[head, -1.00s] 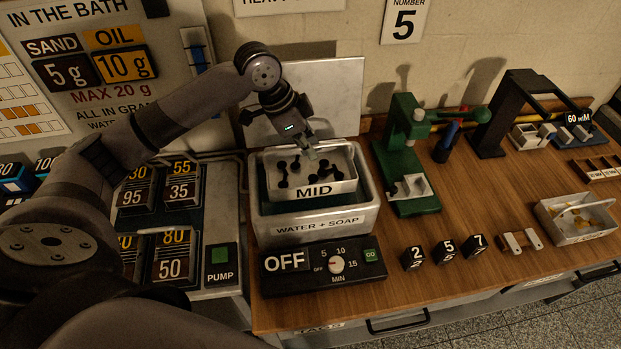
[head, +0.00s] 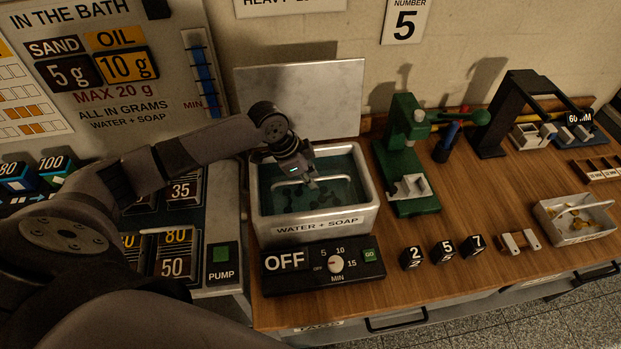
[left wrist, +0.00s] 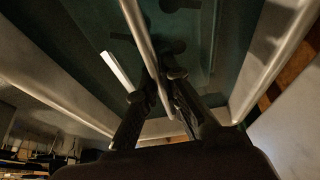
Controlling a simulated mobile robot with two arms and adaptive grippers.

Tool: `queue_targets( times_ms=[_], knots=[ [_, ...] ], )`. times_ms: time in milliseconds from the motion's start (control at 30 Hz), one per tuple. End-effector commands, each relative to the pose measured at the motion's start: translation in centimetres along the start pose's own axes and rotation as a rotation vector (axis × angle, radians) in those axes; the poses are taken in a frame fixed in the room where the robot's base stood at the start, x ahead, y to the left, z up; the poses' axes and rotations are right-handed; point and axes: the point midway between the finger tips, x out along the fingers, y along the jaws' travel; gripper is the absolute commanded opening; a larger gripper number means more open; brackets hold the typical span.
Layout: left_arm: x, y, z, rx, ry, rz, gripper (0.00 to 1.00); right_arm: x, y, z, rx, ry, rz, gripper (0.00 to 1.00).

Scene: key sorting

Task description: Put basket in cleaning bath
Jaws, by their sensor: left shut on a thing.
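The cleaning bath (head: 367,180) is a pale metal tub labelled WATER + SOAP, filled with dark green water. The basket (head: 284,184) is down inside the bath. Its pale handle shows above or at the water, and its body is mostly hidden under the surface. Dark shapes show dimly below. My left gripper (head: 312,182) reaches down into the bath and is shut on the basket handle. In the left wrist view the handle (left wrist: 142,40) runs between the fingers (left wrist: 166,84), with the bath walls on both sides. My right gripper is not in view.
A control box (head: 284,262) reading OFF stands in front of the bath. A green press (head: 405,150) stands close to its right. Number blocks (head: 445,252) and another basket with brass-coloured things (head: 548,228) are further right. A grey panel (head: 300,95) stands behind the bath.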

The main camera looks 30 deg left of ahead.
Motion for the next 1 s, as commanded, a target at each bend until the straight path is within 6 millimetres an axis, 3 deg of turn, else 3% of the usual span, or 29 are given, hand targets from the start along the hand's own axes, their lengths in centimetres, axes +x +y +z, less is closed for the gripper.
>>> queue_targets(
  times_ms=[100,133,400,767,1000],
  knots=[
    [0.1,0.0,0.0,0.0,0.001,-0.001,0.0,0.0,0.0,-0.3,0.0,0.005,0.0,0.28],
    [0.2,0.0,0.1,-0.001,0.0,0.0,0.08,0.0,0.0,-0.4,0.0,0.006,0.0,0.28],
    [0.1,0.0,0.1,0.0,0.0,0.0,0.26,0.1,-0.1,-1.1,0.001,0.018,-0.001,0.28],
    [-0.2,-0.1,0.0,0.0,0.0,-0.001,0.27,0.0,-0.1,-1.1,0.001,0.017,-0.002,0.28],
    [-3.8,-0.2,0.1,0.001,-0.001,-0.004,0.27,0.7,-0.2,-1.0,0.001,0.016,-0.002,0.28]
  ],
)
